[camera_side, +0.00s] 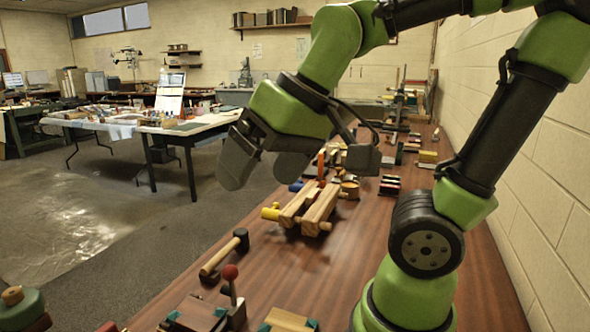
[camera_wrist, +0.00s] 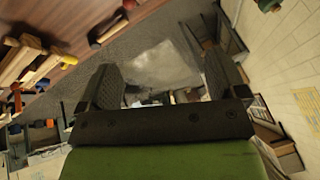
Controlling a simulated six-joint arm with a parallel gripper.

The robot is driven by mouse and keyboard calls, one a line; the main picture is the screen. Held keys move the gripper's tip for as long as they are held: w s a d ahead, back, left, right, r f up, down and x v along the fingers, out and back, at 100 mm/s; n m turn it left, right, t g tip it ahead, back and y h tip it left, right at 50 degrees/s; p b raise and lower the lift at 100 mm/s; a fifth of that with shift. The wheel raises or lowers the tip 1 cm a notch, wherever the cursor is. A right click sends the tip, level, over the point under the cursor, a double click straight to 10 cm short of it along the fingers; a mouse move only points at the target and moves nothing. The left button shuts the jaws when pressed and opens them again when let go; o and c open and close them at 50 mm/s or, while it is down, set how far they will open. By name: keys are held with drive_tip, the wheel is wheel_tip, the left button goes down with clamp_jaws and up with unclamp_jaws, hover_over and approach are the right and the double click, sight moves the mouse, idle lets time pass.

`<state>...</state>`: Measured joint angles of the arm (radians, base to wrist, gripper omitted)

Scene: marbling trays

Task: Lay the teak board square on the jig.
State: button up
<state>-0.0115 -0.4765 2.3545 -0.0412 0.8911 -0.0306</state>
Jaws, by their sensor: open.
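My gripper (camera_side: 263,172) hangs over the bench's left edge in the side view, with its fingers spread and nothing between them. In the wrist view my gripper (camera_wrist: 157,85) shows both fingers wide apart over the floor. A reddish-brown board (camera_side: 198,316), possibly the teak board, shows at the bottom edge, partly cut off. Beside it is a lighter wooden piece (camera_side: 287,320) with teal corners, also cut off. I cannot tell for sure which is the jig. My gripper is well away from both.
A light wooden clamp-like block (camera_side: 310,207) stands on the reddish bench (camera_side: 330,265) below my gripper. A mallet (camera_side: 224,254) lies nearer, and a red-knobbed lever (camera_side: 231,280) rises near the boards. Several small items crowd the bench's far end. A block wall bounds the right.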

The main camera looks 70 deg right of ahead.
drive_tip(key=shift+m+t, duration=0.3)
drive_tip(key=shift+t, duration=0.4)
drive_tip(key=s, duration=0.4)
drive_tip(key=shift+a+r, duration=0.15)
idle(0.3)
